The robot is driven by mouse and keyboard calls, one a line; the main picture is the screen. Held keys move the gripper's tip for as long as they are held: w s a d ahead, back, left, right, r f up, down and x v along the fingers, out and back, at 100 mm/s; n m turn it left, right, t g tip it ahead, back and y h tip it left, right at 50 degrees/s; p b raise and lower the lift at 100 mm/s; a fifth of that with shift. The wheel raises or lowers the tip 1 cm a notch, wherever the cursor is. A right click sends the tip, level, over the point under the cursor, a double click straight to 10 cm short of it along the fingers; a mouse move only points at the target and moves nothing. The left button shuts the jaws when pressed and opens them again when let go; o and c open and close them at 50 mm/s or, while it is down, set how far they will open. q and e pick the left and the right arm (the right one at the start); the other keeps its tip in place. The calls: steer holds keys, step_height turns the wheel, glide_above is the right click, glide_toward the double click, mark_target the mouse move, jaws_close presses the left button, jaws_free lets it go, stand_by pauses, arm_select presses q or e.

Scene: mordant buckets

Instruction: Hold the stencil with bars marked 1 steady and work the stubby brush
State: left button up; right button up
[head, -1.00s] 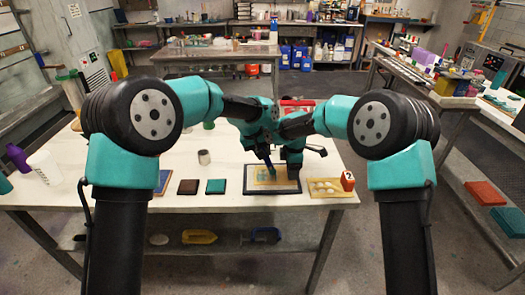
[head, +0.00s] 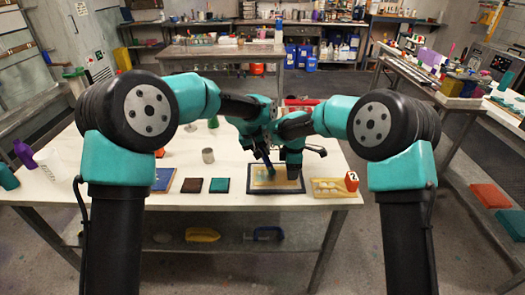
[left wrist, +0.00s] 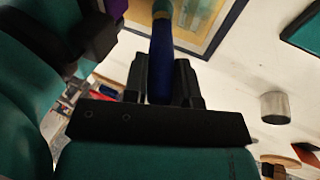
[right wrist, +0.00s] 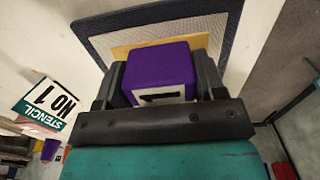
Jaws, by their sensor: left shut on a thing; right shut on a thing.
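My left gripper (head: 268,160) is shut on the stubby brush, whose blue handle (left wrist: 161,65) fills the jaws in the left wrist view. The brush points down over the tan board in the dark frame (head: 246,180); whether its bristles touch cannot be told. My right gripper (head: 291,165) is shut on a purple block (right wrist: 160,68) with a white, black-marked face, beside the brush. The tan sheet (right wrist: 125,49) under the block, apparently the stencil, lies within the frame. My right gripper hides part of it, and its bars cannot be made out.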

arm_select(q)
steer(key=shift+a+r, duration=0.1)
steer(key=shift+a, duration=1.6)
steer(key=a, duration=0.3)
steer(key=shift+s+a, duration=0.1)
steer(key=shift+r, duration=2.9)
step_height(320, 180, up, 3)
steer(key=shift+r, duration=0.1)
